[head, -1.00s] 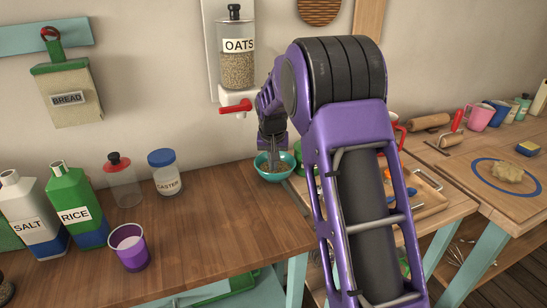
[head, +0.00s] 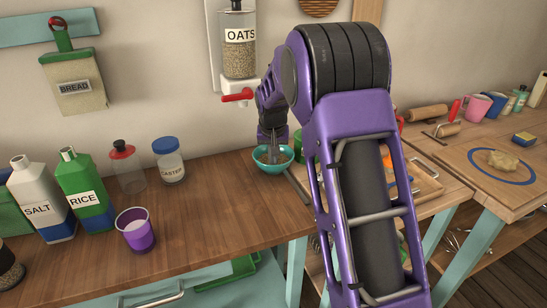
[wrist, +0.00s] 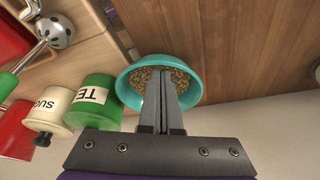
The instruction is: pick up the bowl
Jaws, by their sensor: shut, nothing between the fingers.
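The bowl (head: 284,153) is teal and round, and stands upright on the wooden counter near its right end, below the oats dispenser. In the wrist view the bowl (wrist: 194,86) holds small brownish-green pieces like grain. My gripper (head: 271,149) points down over the bowl from behind in the head view. In the wrist view my gripper's fingers (wrist: 163,97) are shut together with nothing between them, and they overlap the bowl's middle. I cannot tell whether the fingertips touch the contents.
A green canister (wrist: 96,103) and a cream sugar canister (wrist: 54,112) stand close beside the bowl. The oats dispenser (head: 238,45) with a red tap (head: 237,96) hangs above. The counter (head: 220,205) left of the bowl is clear up to a purple cup (head: 139,235).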

